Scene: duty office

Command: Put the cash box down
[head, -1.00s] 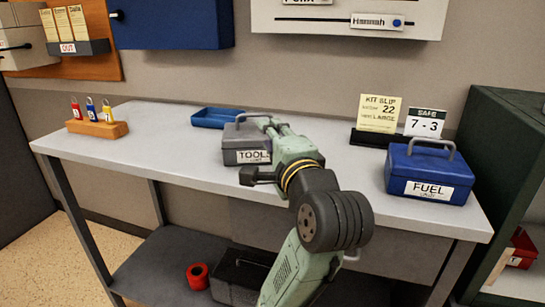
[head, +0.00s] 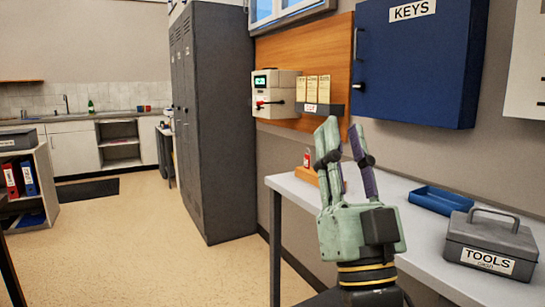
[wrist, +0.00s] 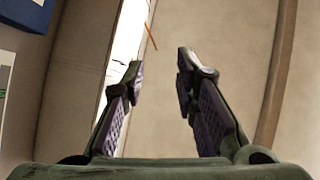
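A grey cash box labelled TOOLS (head: 490,246) sits upright on the light table (head: 425,240) at the right of the head view, its handle on top. My gripper (head: 344,135) is raised, fingers pointing up, to the left of that box and apart from it. In the wrist view my gripper (wrist: 161,62) has its two fingers spread with nothing between them. The blue FUEL box of the earlier view is out of view now.
A blue tray (head: 441,201) lies on the table behind the TOOLS box. A blue KEYS cabinet (head: 420,65) hangs above. My fingers partly hide the padlock stand (head: 307,174). A tall grey locker (head: 215,125) stands left; open floor (head: 150,235) lies in front of it.

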